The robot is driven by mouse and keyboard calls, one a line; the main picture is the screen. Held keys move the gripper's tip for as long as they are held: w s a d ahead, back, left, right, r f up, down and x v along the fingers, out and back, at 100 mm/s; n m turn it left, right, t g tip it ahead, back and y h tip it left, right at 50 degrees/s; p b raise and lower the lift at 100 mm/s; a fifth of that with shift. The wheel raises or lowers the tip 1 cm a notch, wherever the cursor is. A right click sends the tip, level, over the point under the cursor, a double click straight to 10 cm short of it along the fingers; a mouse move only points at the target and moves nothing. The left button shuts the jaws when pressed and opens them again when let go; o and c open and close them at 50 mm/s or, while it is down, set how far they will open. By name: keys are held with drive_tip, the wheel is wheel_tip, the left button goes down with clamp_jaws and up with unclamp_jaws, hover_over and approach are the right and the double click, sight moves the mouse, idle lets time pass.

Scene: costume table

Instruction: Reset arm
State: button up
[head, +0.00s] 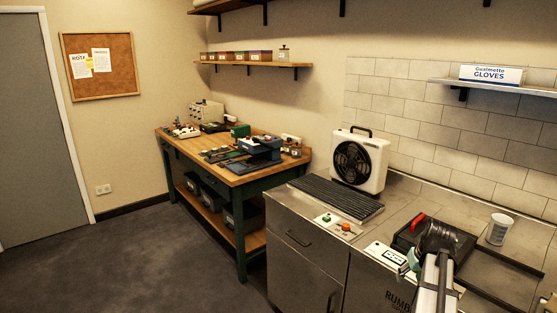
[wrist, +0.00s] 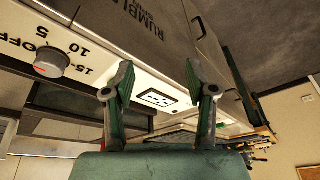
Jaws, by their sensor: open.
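My gripper (wrist: 158,66) is open in the wrist view, with its two green and grey fingers apart and nothing between them. Behind the gap is a white panel with a dark-framed display or socket (wrist: 158,98). In the head view my arm reaches over the steel counter at the lower right. A little of the green gripper (head: 411,262) shows there beside the arm, mostly hidden by it.
A red-marked dial (wrist: 50,62) is close in the wrist view. A wooden workbench (head: 238,179) stands farther left. Open floor lies left.

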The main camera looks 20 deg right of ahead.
drive_tip(key=w+a+f+n+g+y, duration=0.1)
drive_tip(key=w+a+f, duration=0.2)
drive_tip(key=a+f, duration=0.6)
drive_tip(key=w+a+f+n+g, duration=0.15)
drive_tip(key=a+f, duration=0.35)
drive_tip(key=a, duration=0.8)
drive_tip(key=s+a+f, duration=0.2)
drive_tip(key=a+f, duration=0.2)
drive_tip(key=a, duration=0.3)
drive_tip(key=s+a+f+n+g, duration=0.15)
drive_tip(key=a+f, duration=0.25)
drive_tip(key=a, duration=0.4)
drive_tip(key=s+a+f, duration=0.3)
drive_tip(key=a+f, duration=0.2)
drive_tip(key=a, duration=0.2)
drive_tip(key=s+f+g, duration=0.3)
drive_tip(key=s+f, duration=0.6)
drive_tip(key=s, duration=0.5)
drive_tip(key=s+f+g, duration=0.3)
drive_tip(key=s+f, duration=0.6)
drive_tip(key=s, duration=0.6)
drive_tip(key=shift+d, duration=0.1)
